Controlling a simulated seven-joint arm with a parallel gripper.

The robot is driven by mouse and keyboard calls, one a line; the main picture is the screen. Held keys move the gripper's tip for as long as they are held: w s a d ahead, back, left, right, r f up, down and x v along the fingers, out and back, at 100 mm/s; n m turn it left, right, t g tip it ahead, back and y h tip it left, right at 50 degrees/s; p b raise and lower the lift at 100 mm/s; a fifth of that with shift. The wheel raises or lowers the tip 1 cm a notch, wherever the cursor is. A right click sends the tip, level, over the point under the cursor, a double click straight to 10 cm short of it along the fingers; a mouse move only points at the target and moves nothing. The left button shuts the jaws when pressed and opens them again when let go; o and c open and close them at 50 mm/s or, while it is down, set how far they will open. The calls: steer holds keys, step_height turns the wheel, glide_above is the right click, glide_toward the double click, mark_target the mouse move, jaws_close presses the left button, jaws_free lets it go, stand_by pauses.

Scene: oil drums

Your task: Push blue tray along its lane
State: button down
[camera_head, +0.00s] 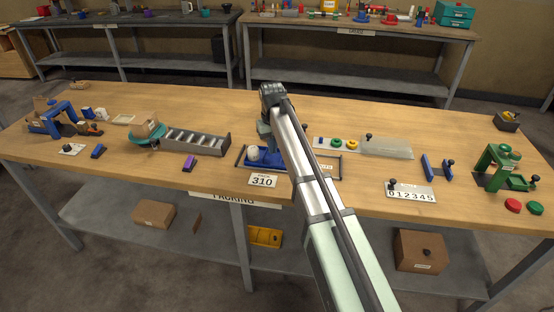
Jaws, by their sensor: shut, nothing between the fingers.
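The blue tray (262,164) lies on the wooden table just left of my arm, at the middle of the table. A white round object sits on it. Dark rails stand at the tray's left side and to the right beyond my arm, and a label reading 310 lies in front. My gripper (265,136) points down at the tray's far side, fingers shut and empty. My arm hides the tray's right part. I cannot tell whether the fingertips touch the tray.
A roller conveyor (197,141) with a box on a teal turntable stands to the left. A row of coloured rings (337,142) and a clear plate (387,147) lie to the right. A green press (498,168) stands far right. The back middle of the table is mostly clear.

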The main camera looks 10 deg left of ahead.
steer(key=shift+f, duration=1.5)
steer(key=shift+r, duration=0.2)
stand_by(0.4)
steer(key=shift+d, duration=0.15)
stand_by(0.4)
steer(key=shift+d, duration=1.65)
steer(key=shift+d, duration=0.1)
steer(key=shift+d, duration=1.65)
steer(key=shift+d, duration=0.1)
steer(key=shift+s+d, duration=0.1)
steer(key=shift+d, duration=1.55)
